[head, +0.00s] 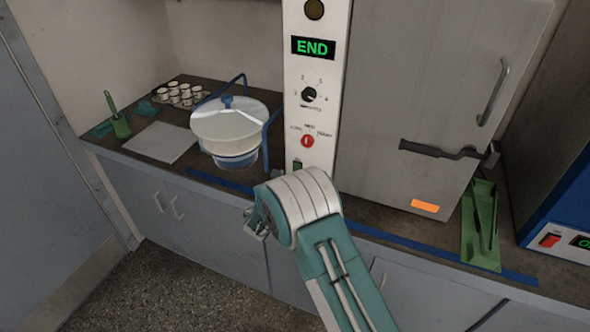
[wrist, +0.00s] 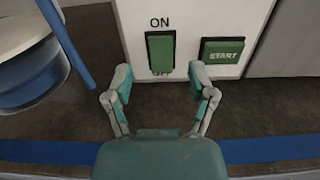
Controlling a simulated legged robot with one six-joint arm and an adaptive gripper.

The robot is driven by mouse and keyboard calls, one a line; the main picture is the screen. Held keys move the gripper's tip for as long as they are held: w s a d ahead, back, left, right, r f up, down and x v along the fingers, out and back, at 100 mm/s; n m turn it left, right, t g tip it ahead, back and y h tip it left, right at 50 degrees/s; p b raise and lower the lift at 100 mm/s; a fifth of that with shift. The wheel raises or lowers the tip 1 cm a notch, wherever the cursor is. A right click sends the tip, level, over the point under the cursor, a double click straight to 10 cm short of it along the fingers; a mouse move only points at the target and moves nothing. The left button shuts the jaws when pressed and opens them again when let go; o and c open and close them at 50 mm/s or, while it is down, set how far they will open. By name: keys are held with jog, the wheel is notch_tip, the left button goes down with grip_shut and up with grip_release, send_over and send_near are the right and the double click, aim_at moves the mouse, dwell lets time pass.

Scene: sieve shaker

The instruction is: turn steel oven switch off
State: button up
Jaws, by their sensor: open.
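The steel oven (head: 440,90) stands on the counter, with a white control panel at its left. Its switch is a green rocker (wrist: 160,52) low on the panel, with ON above it and OFF below, partly cut by my gripper's view. In the head view the switch (head: 297,165) shows small above my arm. My gripper (wrist: 161,82) is open and empty, its two fingers spread below and either side of the switch, apparently not touching it. In the head view my gripper (head: 258,222) is partly hidden behind my arm. I cannot tell which way the rocker is pressed.
A green START button (wrist: 222,51) is right of the switch. The panel has an END display (head: 313,47), black dial (head: 309,94) and red knob (head: 308,141). A white sieve shaker bowl (head: 235,125) with a blue frame stands close on the left. A green tray (head: 480,225) lies right.

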aim_at(296, 167)
jog(key=shift+x, duration=2)
